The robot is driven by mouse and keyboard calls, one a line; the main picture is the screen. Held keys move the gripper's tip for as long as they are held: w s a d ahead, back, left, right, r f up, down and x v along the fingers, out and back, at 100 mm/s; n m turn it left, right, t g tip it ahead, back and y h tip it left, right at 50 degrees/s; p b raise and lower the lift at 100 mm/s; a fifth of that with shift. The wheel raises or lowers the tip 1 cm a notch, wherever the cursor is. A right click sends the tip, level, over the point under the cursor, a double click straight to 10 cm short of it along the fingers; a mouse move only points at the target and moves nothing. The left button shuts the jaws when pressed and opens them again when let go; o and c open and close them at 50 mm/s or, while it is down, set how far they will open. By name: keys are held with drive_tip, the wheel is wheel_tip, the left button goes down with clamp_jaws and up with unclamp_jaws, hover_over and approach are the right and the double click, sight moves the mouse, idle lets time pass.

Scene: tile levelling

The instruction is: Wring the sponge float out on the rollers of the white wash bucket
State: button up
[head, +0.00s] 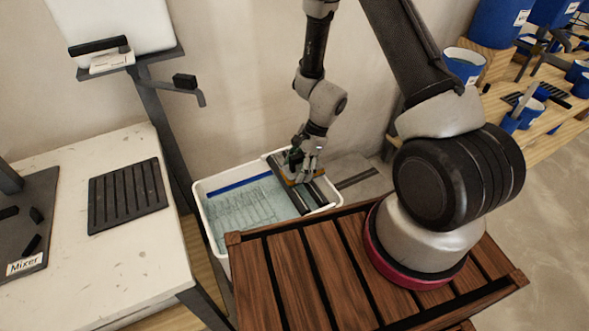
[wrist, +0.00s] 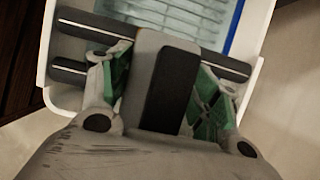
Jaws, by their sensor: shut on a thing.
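The white wash bucket (head: 207,215) stands beside the slatted wooden top, with bluish water and a grid in its left part. Its dark rollers (head: 318,192) cross the right end, and they also show in the wrist view (wrist: 95,27). My gripper (head: 303,165) is over the rollers. In the wrist view its green-padded fingers (wrist: 160,88) are on both sides of the sponge float's black handle (wrist: 168,85). The grey float body lies across the rollers as seen from above. An orange-tan edge of the float (head: 290,181) shows under the gripper. Its contact with the rollers is hidden.
A white table (head: 140,260) with a black ribbed mat (head: 128,196) and a mixer stand is at left. The slatted wooden top (head: 290,290) is in front of the bucket. A wooden bench (head: 560,130) with blue buckets is at right. A wall stands close behind.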

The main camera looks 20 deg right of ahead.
sight(298, 156)
drive_tip(key=shift+d, duration=0.3)
drive_tip(key=shift+r, duration=3.55)
